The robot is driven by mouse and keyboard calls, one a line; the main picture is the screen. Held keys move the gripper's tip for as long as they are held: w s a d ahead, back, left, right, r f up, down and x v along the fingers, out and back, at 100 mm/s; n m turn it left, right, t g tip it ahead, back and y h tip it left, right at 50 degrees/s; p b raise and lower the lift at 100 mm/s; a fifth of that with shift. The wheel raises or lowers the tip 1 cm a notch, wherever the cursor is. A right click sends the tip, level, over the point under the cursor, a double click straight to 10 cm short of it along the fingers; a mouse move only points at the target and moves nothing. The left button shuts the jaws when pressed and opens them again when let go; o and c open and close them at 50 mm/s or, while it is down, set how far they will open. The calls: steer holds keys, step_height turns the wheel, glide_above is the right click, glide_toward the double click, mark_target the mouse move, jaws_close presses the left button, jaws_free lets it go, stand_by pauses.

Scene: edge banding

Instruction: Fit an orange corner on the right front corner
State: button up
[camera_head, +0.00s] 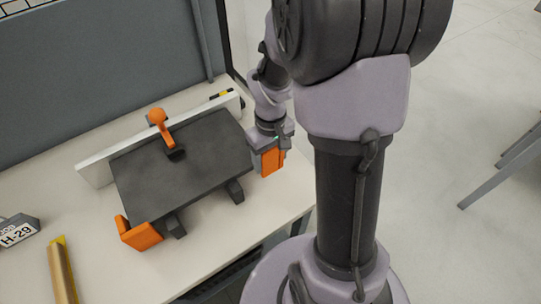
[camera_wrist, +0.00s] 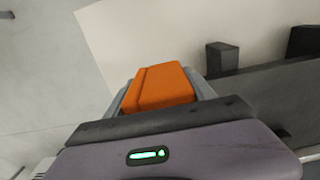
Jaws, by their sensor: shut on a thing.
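A dark flat board (camera_head: 190,165) lies on black supports on the table. One orange corner (camera_head: 142,236) sits at its left front corner. My gripper (camera_head: 268,158) is shut on another orange corner (camera_head: 272,163), beyond the board's right end. In the wrist view the held orange corner (camera_wrist: 162,88) sits between the fingers of my gripper (camera_wrist: 160,95). The dark board (camera_wrist: 270,92) shows to the right of it there, apart from it. The board's right front corner is bare in the head view.
A white fence (camera_head: 97,170) runs behind the board. An orange-handled clamp (camera_head: 165,133) presses on the board's back edge. Black support blocks (camera_head: 235,190) stick out in front. A label block (camera_head: 18,232) and a yellow-brown bar (camera_head: 62,270) lie at the left. The table's front right is clear.

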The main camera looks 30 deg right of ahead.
step_height(320, 180, down, 5)
steer(key=b, duration=0.4)
steer(key=shift+f, duration=0.15)
steer(key=shift+w+a+r+p, duration=0.3)
steer(key=shift+w+a, duration=0.25)
steer(key=shift+a, duration=0.05)
steer(key=shift+r, duration=0.1)
steer(key=o, duration=1.4)
